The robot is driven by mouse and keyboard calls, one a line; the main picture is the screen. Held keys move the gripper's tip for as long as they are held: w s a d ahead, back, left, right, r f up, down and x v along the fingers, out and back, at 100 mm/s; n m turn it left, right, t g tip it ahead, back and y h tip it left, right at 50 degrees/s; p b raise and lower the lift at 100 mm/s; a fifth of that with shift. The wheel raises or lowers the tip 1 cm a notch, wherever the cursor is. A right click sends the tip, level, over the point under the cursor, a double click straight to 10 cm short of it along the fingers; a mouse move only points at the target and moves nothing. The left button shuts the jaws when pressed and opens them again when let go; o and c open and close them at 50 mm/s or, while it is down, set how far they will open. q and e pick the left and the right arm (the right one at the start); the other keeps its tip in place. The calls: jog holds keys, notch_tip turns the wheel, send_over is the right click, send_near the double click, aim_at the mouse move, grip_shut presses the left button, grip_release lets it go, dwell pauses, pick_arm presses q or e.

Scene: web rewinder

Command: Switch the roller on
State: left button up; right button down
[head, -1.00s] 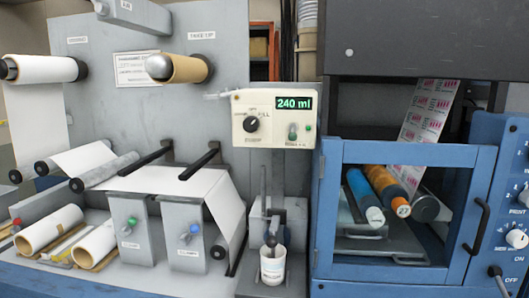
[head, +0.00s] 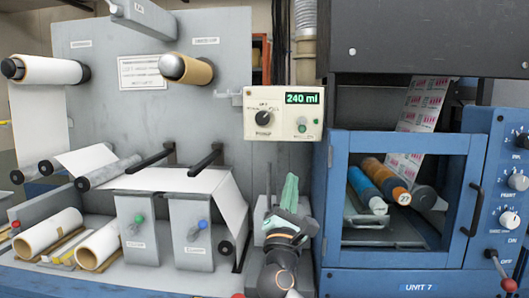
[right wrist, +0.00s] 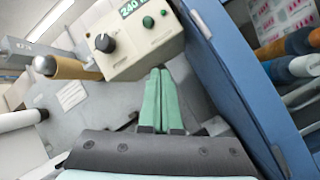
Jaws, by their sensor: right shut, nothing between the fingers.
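My right gripper (head: 289,192) is shut and empty, its green fingers pointing up below the cream box (head: 287,127). In the right wrist view the closed green fingers (right wrist: 160,95) point toward the same box (right wrist: 128,38), apart from it as far as I can tell. The blue roller (head: 366,190) and orange roller (head: 384,178) sit inside the blue-framed cabinet. A lever with a red ball end (head: 508,285) sits on the blue right panel near ON and OFF labels and points down. My left gripper is out of view.
The cream box has a black knob (head: 264,117), a green switch (head: 302,126) and a 240 ml display. The cabinet's blue frame (head: 330,215) stands right of my gripper.

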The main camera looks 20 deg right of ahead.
aim_at(296, 139)
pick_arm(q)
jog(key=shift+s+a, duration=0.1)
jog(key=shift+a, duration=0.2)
pick_arm(e)
jog(key=r, duration=0.1)
jog(key=r+h, duration=0.1)
jog(key=r, duration=0.1)
jog(key=shift+s+a+r+h, duration=0.1)
jog(key=shift+s+a+h, duration=0.2)
jog(key=shift+a, duration=0.1)
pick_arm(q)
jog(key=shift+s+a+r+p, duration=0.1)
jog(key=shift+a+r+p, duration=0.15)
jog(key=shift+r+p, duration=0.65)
pick_arm(e)
jog(key=shift+x, duration=5.05)
